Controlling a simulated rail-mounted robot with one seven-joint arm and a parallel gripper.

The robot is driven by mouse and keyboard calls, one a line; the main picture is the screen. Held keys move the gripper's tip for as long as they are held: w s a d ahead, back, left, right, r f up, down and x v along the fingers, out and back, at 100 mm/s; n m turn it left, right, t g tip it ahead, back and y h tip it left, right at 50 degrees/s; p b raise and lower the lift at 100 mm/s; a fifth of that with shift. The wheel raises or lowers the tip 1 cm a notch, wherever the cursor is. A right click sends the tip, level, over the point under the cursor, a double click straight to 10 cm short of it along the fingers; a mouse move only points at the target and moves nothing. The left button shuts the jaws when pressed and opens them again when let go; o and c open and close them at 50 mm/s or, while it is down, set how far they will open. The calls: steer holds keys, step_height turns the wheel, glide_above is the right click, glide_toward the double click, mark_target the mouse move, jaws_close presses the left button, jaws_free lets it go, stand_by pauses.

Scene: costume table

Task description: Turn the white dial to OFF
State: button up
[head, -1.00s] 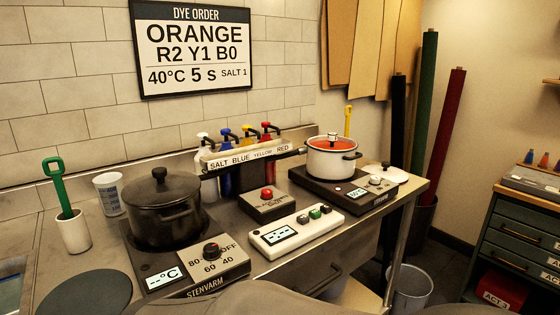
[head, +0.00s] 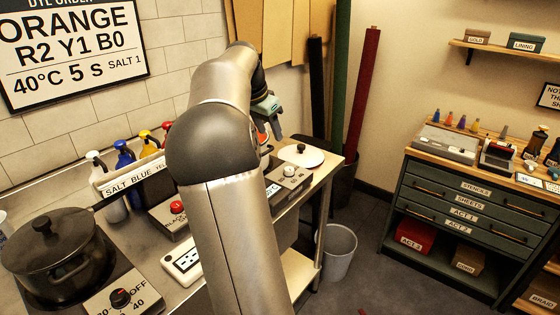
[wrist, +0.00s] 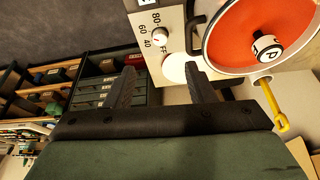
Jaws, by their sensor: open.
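The white dial (wrist: 160,36) sits on the pale control panel (wrist: 148,24) of the right hotplate, with 80, 60, 40 and OFF printed around it. I cannot make out where its pointer stands. In the head view the white dial (head: 288,171) is small, just right of my arm. My gripper (wrist: 159,68) is open and empty, its two dark fingers apart on either side of the dial in the picture and not touching it. In the head view my gripper (head: 268,105) is above the hotplate, partly hidden by my arm.
The white pot (wrist: 255,38) with orange liquid and a yellow-handled tool (wrist: 271,103) is close right of the fingers. A white lid (head: 301,155) lies beside the panel. The left hotplate has a black pot (head: 55,250) and a black dial (head: 120,298). A bin (head: 337,250) stands on the floor.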

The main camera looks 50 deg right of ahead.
steer(key=d, duration=0.1)
glide_toward(289, 169)
steer(key=x, duration=0.8)
steer(key=shift+w+f, duration=0.15)
steer(key=shift+f, duration=0.05)
steer(key=c, duration=1)
